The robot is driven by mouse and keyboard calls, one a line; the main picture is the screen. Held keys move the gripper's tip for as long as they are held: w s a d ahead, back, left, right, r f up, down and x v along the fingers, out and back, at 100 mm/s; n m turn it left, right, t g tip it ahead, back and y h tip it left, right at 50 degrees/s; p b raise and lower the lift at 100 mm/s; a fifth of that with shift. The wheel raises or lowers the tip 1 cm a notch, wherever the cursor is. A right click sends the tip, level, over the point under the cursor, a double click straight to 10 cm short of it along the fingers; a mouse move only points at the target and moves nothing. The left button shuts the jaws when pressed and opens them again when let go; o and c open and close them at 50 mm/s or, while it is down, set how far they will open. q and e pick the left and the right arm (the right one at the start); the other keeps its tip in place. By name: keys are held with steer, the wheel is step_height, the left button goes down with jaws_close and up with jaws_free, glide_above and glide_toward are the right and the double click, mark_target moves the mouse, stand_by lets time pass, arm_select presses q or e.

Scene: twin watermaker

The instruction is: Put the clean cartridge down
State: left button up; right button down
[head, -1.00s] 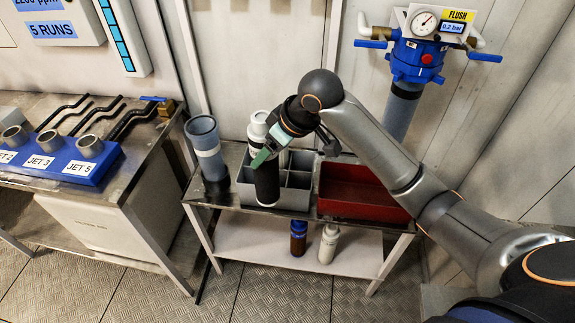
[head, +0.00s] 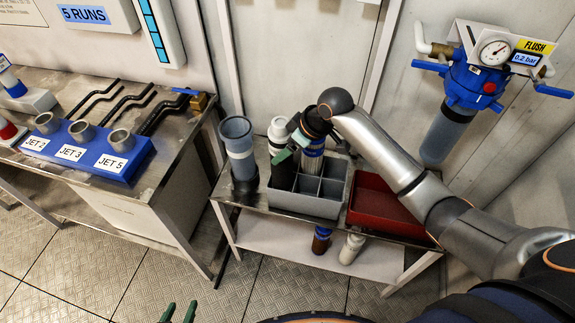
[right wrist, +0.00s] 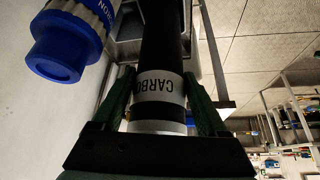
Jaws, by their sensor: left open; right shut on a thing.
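My right gripper (head: 291,147), with green fingers, is shut on a black cartridge (head: 283,172) over the grey divided crate (head: 300,206). In the right wrist view the black cartridge (right wrist: 162,45) has a white band reading "CARBO" between the fingers (right wrist: 160,98). It stands about upright at the crate's front left compartment, its lower end hidden behind the front wall. I cannot tell whether it touches the bottom. A blue cartridge (head: 314,152) stands just behind to the right, and a white-topped one (head: 278,131) behind to the left. My left gripper (head: 180,312) is open and empty at the bottom edge.
A grey-blue cup-like housing (head: 238,145) stands left of the crate, close to it. A red tray (head: 378,211) is on the right. Two bottles (head: 321,240) are on the lower shelf. A bench with a blue jet block (head: 88,153) is at left.

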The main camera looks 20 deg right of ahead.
mark_target(286, 165)
steer(key=shift+w+f, duration=0.1)
steer(key=shift+f, duration=3.15)
steer(key=shift+f+b, duration=0.15)
steer(key=shift+b, duration=0.15)
jaws_free()
